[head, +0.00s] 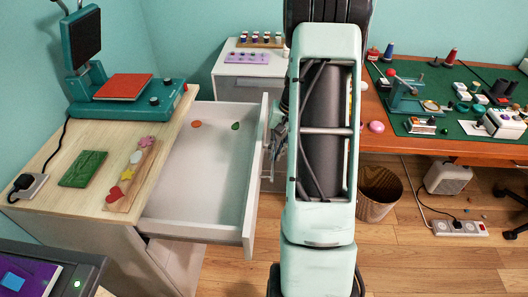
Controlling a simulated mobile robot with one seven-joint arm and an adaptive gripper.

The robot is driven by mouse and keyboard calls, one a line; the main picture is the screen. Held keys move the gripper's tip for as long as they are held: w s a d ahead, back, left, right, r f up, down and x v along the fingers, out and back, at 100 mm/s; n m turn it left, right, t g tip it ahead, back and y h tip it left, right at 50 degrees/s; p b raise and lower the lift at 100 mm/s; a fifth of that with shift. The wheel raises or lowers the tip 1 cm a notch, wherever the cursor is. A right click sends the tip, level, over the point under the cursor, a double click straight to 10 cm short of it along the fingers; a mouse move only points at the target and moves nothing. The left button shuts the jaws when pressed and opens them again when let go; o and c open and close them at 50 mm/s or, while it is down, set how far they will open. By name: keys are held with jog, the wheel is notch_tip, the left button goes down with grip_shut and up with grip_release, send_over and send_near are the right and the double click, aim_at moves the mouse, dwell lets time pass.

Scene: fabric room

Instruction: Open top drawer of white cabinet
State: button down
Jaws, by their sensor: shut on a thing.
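The white cabinet (108,245) with a light wooden top stands at the left. Its top drawer (195,230) is pulled well out toward the right. An orange piece (196,124) and a green piece (236,126) lie inside it. My gripper (272,140) is at the outer side of the drawer front, shut on the drawer handle. My arm hides most of the gripper, and the handle itself is hardly visible.
On the cabinet top are a teal press (125,95), a green block (83,168) and a board with coloured shapes (125,190). A smaller white cabinet (240,88) stands behind. At the right are a desk (430,146) and a wastebasket (378,195). The front floor is clear.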

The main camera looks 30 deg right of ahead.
jog(key=shift+s+d, duration=0.2)
jog(key=c, duration=2)
grip_release()
jog(key=shift+c, duration=0.2)
notch_tip(320, 180, up, 12)
jog(key=s+d, duration=0.1)
jog(key=d, duration=0.1)
jog(key=shift+s+f, duration=0.15)
jog(key=shift+a, duration=0.1)
